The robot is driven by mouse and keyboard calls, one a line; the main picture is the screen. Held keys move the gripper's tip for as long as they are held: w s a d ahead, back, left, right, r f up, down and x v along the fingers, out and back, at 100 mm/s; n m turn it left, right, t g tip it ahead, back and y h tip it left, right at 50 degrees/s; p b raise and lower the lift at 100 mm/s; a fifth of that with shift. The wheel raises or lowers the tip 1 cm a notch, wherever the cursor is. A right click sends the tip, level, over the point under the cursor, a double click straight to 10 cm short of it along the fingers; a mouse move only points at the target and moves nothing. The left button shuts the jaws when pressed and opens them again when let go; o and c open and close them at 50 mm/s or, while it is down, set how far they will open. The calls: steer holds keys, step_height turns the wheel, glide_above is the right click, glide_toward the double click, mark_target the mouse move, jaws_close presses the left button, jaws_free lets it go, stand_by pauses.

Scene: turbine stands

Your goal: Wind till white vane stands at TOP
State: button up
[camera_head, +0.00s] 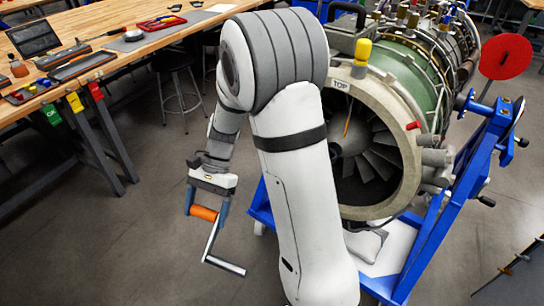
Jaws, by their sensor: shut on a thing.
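The turbine engine (408,62) lies on a blue stand (466,178) at the right, its round inlet facing me. A white TOP label (341,85) is on the upper rim, with a thin orange pointer (347,122) below it. The visible fan vanes (383,153) look dark grey; I see no white vane, and my arm covers the left of the inlet. My gripper (206,208) points down, shut on the orange handle.
A wooden workbench (115,48) with tools and small trays is at the upper left, with stools (178,80) beside it. A red disc (506,56) stands at the right of the stand. The grey floor around the crank is clear.

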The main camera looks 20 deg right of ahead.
steer(key=s+d+r+n+h+p, duration=0.2)
steer(key=s+d+r+n+h, duration=0.2)
steer(key=d+r+n+h, duration=0.35)
steer(key=w+d+r+n+t+p, duration=0.1)
steer(key=d+r+n, duration=0.1)
steer(key=d, duration=0.4)
steer(key=w+d+r+n+t, duration=0.1)
steer(key=w+d+r+n, duration=0.1)
steer(key=d+n, duration=0.3)
steer(key=shift+d+r+p, duration=0.4)
steer(key=shift+d+r, duration=0.3)
steer(key=shift+d, duration=0.1)
steer(key=shift+r+p, duration=0.15)
steer(key=shift+p, duration=0.2)
steer(key=shift+w+d, duration=0.3)
steer(key=shift+d, duration=0.15)
steer(key=shift+w+d+p, duration=0.15)
steer(key=shift+d+p, duration=0.2)
steer(key=shift+w+d, duration=0.1)
steer(key=shift+d, duration=0.05)
